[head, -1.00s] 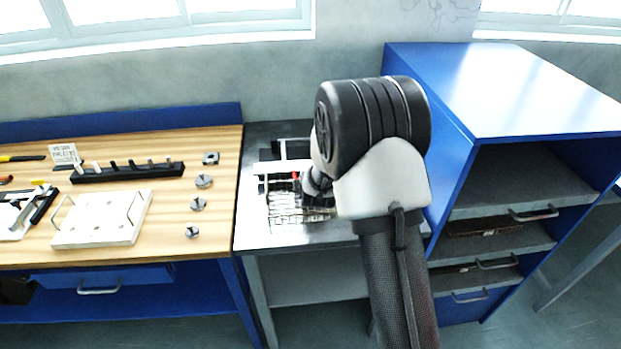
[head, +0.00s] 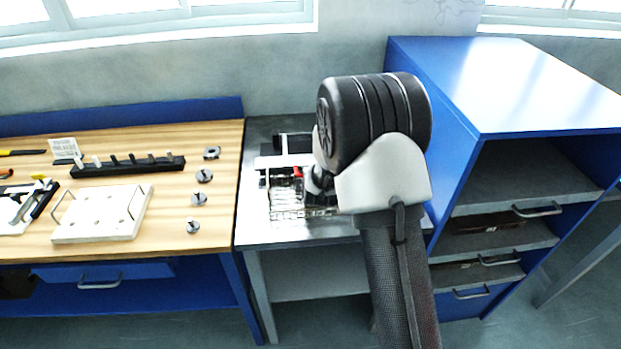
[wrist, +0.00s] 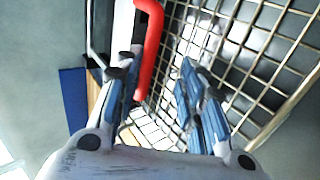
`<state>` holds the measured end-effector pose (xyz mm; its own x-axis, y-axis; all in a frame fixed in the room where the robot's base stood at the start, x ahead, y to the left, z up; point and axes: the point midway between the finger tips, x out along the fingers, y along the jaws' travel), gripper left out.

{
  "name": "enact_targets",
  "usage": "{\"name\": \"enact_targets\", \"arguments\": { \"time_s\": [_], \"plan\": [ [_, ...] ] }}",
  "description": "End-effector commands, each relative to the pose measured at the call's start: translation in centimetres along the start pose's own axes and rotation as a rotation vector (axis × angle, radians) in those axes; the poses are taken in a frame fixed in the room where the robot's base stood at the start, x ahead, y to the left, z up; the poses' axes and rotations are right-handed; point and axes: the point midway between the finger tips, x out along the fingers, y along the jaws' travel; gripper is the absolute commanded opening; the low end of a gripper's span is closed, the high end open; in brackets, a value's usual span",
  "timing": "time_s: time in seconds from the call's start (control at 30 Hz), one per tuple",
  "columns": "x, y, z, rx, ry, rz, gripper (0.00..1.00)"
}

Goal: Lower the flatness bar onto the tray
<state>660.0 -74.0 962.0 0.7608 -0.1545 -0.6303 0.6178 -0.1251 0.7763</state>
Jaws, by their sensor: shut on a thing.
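The flatness bar (head: 270,162) shows in the head view as a pale strip with a red part above the bench. In the wrist view its red handle (wrist: 152,45) runs between my fingers, close to the left one, with a pale strip beside it. My gripper (wrist: 158,72) is shut on the bar. The wire mesh tray (head: 285,198) lies on the grey bench below. Its grid (wrist: 262,40) fills the right of the wrist view, behind the fingers. My wrist hides the tray's right side in the head view. I cannot tell whether bar and tray touch.
A wooden workbench (head: 170,215) on the left carries a white block (head: 102,213), a black rack (head: 127,167) and several small metal parts. A blue cabinet (head: 450,120) with open shelves stands close on the right. The grey bench's front left corner (head: 250,232) is clear.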

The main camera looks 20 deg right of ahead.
Motion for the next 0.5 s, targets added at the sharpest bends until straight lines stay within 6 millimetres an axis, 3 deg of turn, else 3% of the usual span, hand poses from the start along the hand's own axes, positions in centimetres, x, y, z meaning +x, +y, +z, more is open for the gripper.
{"name": "enact_targets", "arguments": {
  "time_s": [0.27,0.5],
  "plan": [
    [-0.8,-0.2,0.0,0.000,0.000,-0.006,0.31],
    [-5.3,0.1,0.0,0.000,0.000,-0.001,0.31]
  ]
}}
